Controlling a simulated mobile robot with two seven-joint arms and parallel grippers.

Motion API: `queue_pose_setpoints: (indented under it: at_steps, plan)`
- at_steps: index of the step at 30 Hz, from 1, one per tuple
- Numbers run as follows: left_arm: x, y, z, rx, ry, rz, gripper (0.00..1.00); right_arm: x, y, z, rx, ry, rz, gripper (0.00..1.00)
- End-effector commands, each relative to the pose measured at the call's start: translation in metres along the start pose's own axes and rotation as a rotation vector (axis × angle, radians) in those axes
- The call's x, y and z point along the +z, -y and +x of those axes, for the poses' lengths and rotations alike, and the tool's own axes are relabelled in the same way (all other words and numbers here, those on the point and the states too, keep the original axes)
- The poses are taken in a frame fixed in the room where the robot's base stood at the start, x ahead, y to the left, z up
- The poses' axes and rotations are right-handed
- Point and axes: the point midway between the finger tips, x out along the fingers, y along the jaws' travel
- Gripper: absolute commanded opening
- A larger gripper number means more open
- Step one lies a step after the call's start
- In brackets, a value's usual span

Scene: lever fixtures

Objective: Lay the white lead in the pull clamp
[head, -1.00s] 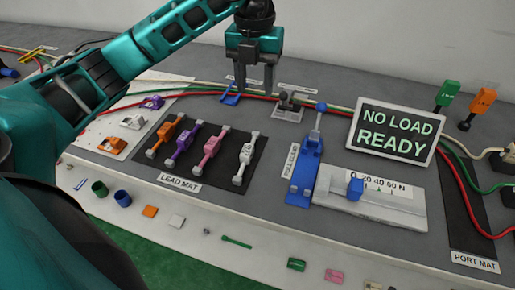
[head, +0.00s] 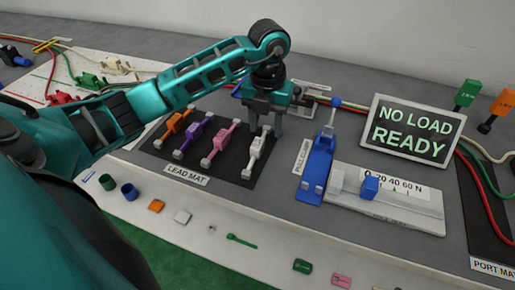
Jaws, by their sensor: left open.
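The white lead (head: 256,152) lies on the black lead mat (head: 222,176), rightmost in a row beside the pink, purple and orange leads. My left gripper (head: 263,132) is open, pointing down, with its fingers around or just above the far end of the white lead; I cannot tell whether they touch it. The blue pull clamp (head: 317,170) stands right of the mat, its lever with a blue knob raised at the far end. No lead shows in it. My right gripper is not in view.
The pink lead (head: 221,147) lies close left of the white one. A force gauge (head: 388,208) adjoins the clamp, and a sign (head: 412,131) reading "NO LOAD READY" stands behind it. Small loose parts, including a green one (head: 242,240), lie along the front ledge.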

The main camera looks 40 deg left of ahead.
Motion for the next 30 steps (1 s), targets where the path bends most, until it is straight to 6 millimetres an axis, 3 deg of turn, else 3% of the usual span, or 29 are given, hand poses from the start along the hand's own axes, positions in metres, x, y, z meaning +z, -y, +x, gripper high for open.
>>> queue_pose_setpoints:
  at_steps: [6,21,30]
  plan:
    - [0.0001,0.0001,0.0000,0.000,0.000,0.000,0.47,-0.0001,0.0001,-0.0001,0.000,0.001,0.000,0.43]
    - [0.0001,0.0002,-0.0003,0.000,0.000,0.001,0.00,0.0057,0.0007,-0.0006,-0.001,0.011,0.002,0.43]
    - [0.0001,0.0001,-0.0005,0.000,0.000,0.001,0.00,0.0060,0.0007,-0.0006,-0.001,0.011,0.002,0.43]
